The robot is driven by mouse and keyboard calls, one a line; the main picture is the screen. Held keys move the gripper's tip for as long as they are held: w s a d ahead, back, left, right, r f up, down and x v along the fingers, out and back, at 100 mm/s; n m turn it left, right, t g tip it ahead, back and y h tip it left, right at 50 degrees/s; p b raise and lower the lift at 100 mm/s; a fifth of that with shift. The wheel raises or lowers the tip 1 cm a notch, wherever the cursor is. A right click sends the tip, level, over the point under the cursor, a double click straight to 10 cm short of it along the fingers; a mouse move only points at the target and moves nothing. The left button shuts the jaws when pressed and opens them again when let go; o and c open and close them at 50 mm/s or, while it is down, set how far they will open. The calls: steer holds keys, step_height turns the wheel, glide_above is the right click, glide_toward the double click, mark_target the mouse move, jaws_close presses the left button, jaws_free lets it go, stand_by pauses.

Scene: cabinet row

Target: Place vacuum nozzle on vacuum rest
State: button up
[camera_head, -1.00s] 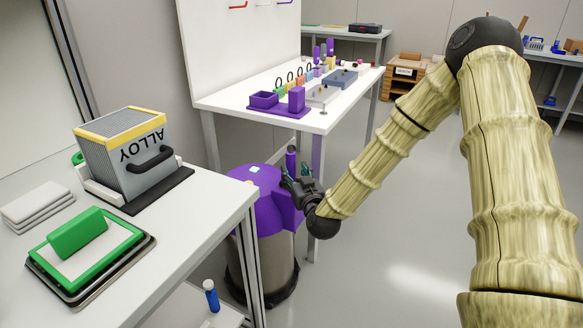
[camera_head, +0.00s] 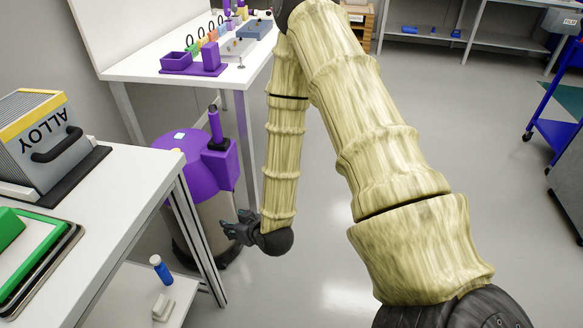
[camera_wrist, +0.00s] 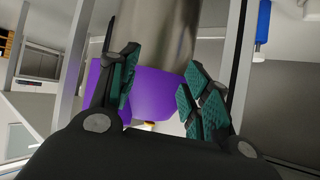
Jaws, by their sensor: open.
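A vacuum with a purple top (camera_head: 170,155) and a steel drum (camera_head: 215,215) stands on the floor between the two tables. A purple, dark-tipped vacuum nozzle (camera_head: 214,122) stands upright in a black collar on the purple side block (camera_head: 220,168), which looks like the vacuum rest. My gripper (camera_head: 232,230) is open and empty, below and apart from the nozzle, beside the drum. In the wrist view, my gripper's green-padded fingers (camera_wrist: 165,95) are spread, with the purple body (camera_wrist: 155,98) and steel drum (camera_wrist: 157,35) beyond. The nozzle cannot be made out there.
The near white table (camera_head: 125,205) carries the ALLOY box (camera_head: 40,135) and a green-rimmed tray (camera_head: 45,258). A blue bottle (camera_head: 160,268) stands on its lower shelf. The far white table (camera_head: 145,70) holds small purple items. The floor to the right is mostly clear.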

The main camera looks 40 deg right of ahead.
steer(key=s+a+f+g, duration=0.1)
steer(key=s+f+g, duration=0.2)
steer(key=s+f, duration=0.3)
steer(key=s+a+f+g, duration=0.1)
steer(key=s+f+g, duration=0.3)
steer(key=s, duration=1.1)
steer(key=s+a+f+g, duration=0.2)
steer(key=s+f+g, duration=0.2)
steer(key=s+f, duration=0.3)
steer(key=s, duration=0.3)
steer(key=shift+s+f+h, duration=0.3)
steer(key=shift+s+f, duration=0.05)
steer(key=shift+c, duration=0.2)
